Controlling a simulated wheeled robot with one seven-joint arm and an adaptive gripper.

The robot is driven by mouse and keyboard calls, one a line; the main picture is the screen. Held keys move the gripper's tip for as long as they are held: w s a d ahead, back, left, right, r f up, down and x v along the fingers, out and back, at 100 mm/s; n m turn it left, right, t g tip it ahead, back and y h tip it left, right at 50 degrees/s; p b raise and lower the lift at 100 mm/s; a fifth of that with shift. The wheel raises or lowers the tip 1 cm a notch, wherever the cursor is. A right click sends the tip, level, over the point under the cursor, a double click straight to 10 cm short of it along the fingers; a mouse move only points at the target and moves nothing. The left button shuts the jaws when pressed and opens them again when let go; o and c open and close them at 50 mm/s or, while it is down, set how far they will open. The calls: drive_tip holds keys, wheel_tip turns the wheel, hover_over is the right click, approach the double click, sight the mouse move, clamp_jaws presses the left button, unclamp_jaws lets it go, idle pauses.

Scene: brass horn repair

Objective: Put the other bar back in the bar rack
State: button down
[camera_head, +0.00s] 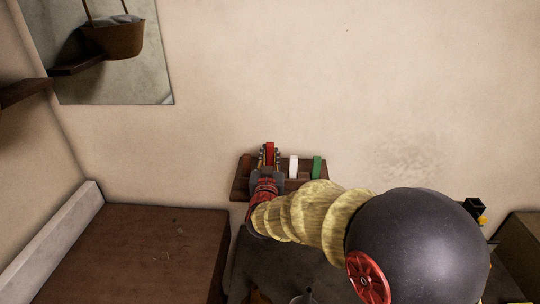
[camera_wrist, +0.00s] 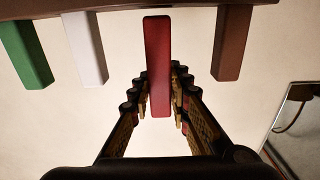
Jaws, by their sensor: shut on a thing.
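My gripper (camera_head: 268,165) is at the bar rack (camera_head: 243,180) on the wall, shut on a red bar (camera_head: 270,150). In the wrist view the red bar (camera_wrist: 157,50) stands between the two fingers (camera_wrist: 160,85), and its far end reaches the rack's edge (camera_wrist: 118,5). I cannot tell whether that end is seated in the rack or only in front of it. A white bar (camera_head: 293,166) and a green bar (camera_head: 317,167) are in the rack to the right of my gripper. In the wrist view a brown bar-shaped piece (camera_wrist: 232,45) shows on the red bar's other side.
A brown table or bench top (camera_head: 150,250) lies at lower left, bare in view. A mirror (camera_head: 110,75) hangs on the left wall area, with a basket reflected. A small black and yellow object (camera_head: 478,212) is at right. The wall above the rack is clear.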

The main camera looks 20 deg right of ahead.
drive_tip(key=shift+f+b, duration=2)
drive_tip(key=shift+f, duration=0.2)
drive_tip(key=c, duration=1.6)
unclamp_jaws()
drive_tip(key=v, duration=1.2)
